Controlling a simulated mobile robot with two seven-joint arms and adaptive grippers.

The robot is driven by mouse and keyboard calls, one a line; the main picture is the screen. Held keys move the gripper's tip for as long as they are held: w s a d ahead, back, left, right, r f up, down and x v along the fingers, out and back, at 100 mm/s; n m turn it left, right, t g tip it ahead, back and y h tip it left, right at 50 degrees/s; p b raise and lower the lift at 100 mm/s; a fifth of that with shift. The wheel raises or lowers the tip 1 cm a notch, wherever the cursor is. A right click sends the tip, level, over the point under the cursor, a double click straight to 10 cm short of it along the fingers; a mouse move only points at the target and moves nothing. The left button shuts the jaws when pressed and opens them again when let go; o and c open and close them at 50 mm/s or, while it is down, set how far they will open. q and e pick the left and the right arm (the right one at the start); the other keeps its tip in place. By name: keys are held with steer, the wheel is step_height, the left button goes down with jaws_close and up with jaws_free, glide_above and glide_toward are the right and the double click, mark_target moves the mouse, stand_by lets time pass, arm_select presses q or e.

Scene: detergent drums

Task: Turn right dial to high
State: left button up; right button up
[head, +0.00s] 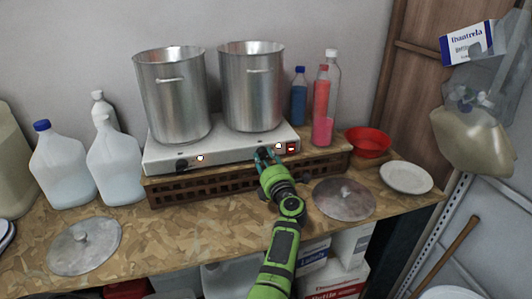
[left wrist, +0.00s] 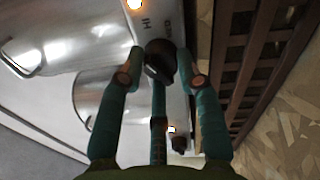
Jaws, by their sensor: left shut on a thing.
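A white two-burner hot plate (head: 222,149) stands on a wooden slatted crate on the workbench. Its right dial (left wrist: 158,60) is black and round, and shows in the left wrist view between my fingers, with "HI" and partly hidden lettering printed beside it. The dial's pointer position is hard to read. My left gripper (head: 265,154) is at the front panel, shut on the right dial; its teal fingers also show in the left wrist view (left wrist: 161,72). The left dial (head: 182,166) is free. Orange lamps glow near both dials. My right gripper is not in view.
Two steel pots (head: 172,100) stand on the hot plate. A red lit switch (head: 291,149) is just right of the gripper. Metal lids (head: 343,199) lie on the bench at both sides. Coloured bottles (head: 298,97), a red bowl (head: 368,142) and a white plate (head: 406,178) are at the right.

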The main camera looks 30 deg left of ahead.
arm_select(q)
steer(key=shift+a+r+m+p, duration=0.1)
steer(key=shift+r+m+p, duration=0.35)
steer(key=shift+m, duration=0.35)
steer(key=o, duration=1.2)
steer(key=shift+c, duration=0.2)
steer(key=shift+w+a+f, duration=0.15)
steer(key=shift+f, duration=0.2)
steer(key=shift+f, duration=0.1)
